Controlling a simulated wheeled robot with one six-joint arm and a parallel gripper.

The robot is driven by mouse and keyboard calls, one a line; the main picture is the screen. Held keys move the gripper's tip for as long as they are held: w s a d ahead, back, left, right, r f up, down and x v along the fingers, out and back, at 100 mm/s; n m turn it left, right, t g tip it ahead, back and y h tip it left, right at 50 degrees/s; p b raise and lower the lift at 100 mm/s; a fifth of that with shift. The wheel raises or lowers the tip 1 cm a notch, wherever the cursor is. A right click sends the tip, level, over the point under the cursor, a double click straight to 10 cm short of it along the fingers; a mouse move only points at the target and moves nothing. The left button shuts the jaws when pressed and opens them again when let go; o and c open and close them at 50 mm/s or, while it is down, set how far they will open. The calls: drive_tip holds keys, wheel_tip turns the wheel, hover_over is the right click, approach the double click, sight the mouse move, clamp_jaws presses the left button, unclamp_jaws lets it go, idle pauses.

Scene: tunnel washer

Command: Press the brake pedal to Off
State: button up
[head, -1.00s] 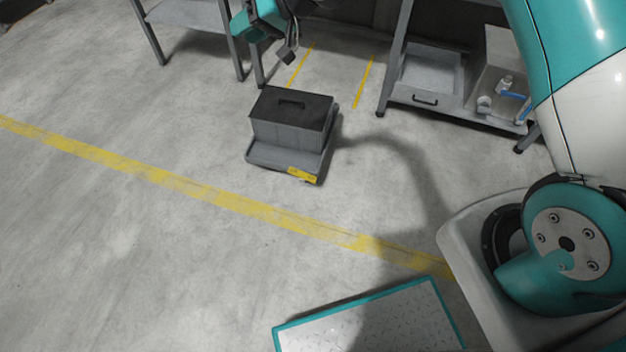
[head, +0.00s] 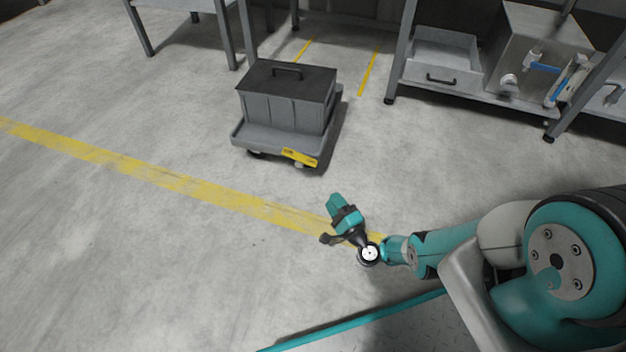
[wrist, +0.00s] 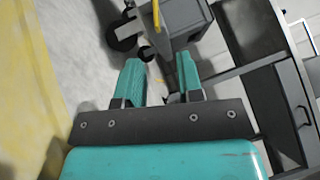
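A low grey cart (head: 262,143) carries a grey box with a dark handled lid (head: 290,80). A yellow plate (head: 300,157) with dark marks is on the cart's near edge; I cannot make out a separate brake pedal or its setting. In the wrist view the cart's black wheel (wrist: 123,38) and a thin yellow strip (wrist: 157,15) show at the top. My gripper (wrist: 158,76) is open and empty, with its two teal fingers apart. In the head view the end of my arm (head: 342,212) is in front of the cart, apart from it.
A yellow floor line (head: 180,185) crosses in front of the cart. A shelf unit with a drawer (head: 440,78) and a grey box with blue-handled fittings (head: 535,45) stands at the back right. Table legs (head: 228,40) stand behind left. The floor at left is clear.

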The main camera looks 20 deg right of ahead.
drive_tip(key=shift+s+d+f+m+h, duration=0.2)
drive_tip(key=shift+s+f+m+h, duration=0.15)
drive_tip(key=shift+s+f, duration=0.2)
drive_tip(key=shift+s+d+f+m+h, duration=0.15)
drive_tip(key=shift+s+f+m+h, duration=0.2)
drive_tip(key=shift+s, duration=0.3)
drive_tip(key=b, duration=0.8)
approach(300, 157)
drive_tip(key=w+d, duration=0.1)
drive_tip(key=w, duration=0.4)
drive_tip(key=shift+w+d, duration=0.1)
drive_tip(key=shift+w, duration=0.25)
clamp_jaws()
